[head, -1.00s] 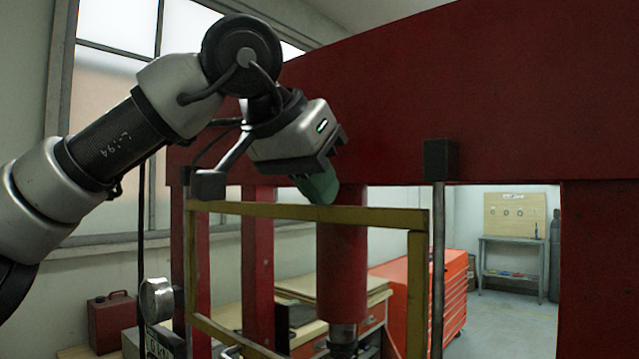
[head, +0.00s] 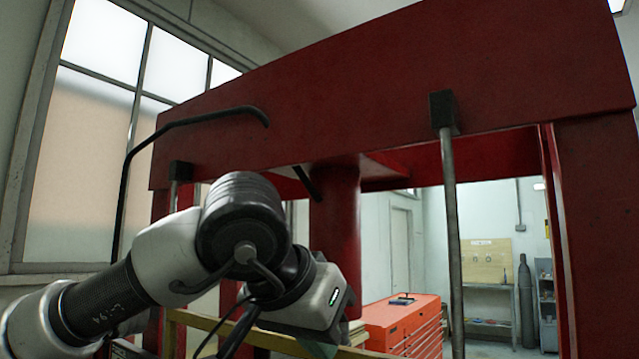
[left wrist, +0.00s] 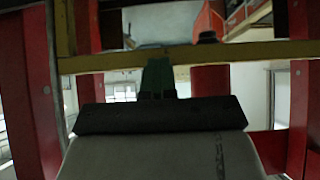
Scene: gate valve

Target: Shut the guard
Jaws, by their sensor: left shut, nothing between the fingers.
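The guard (head: 192,320) is a yellow frame in front of the red press. Only its top bar and part of its left side show low in the head view; the rest is below the picture edge. Its yellow bar (left wrist: 235,54) crosses the left wrist view. My left gripper (head: 318,347) is shut and empty, pointing down at the top bar, its green fingertips partly hidden. In the left wrist view the shut fingers (left wrist: 157,78) overlap the bar; I cannot tell whether they touch it. My right gripper is not in view.
The red press crossbeam (head: 390,75) spans the head view above my left arm. A steel guide rod (head: 453,230) with a black end block (head: 443,112) stands at the right. A red ram (head: 335,225) hangs behind the guard. An orange tool cabinet (head: 405,322) stands farther back.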

